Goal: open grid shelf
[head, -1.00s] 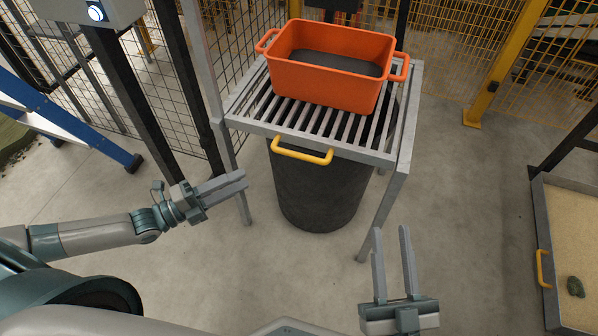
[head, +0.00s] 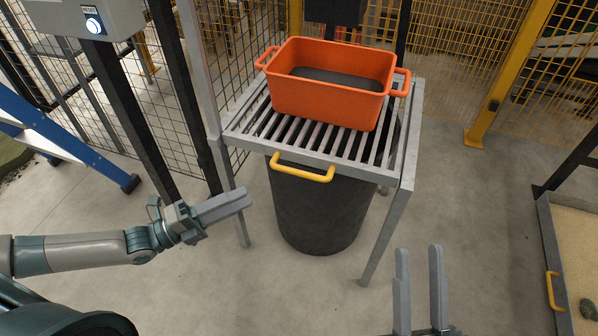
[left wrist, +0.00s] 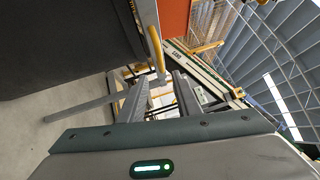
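The grid shelf (head: 395,165) is a grey slatted rack on a metal frame with legs. Its yellow handle (head: 302,174) is on the front edge and also shows in the left wrist view (left wrist: 155,50). An orange tub (head: 330,98) stands on the slats. My left gripper (head: 244,198) is left of the handle and lower in the picture, apart from it. Its two fingers are spread and empty in the left wrist view (left wrist: 158,80). My right gripper (head: 418,250) is open and empty, at the lower right, clear of the shelf.
A black bin (head: 318,215) stands under the shelf. The shelf's front right leg (head: 385,235) lies between the bin and my right gripper. A sand tray (head: 558,265) is at the far right. A blue ladder (head: 75,150) and mesh fence are at left. The floor in front is clear.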

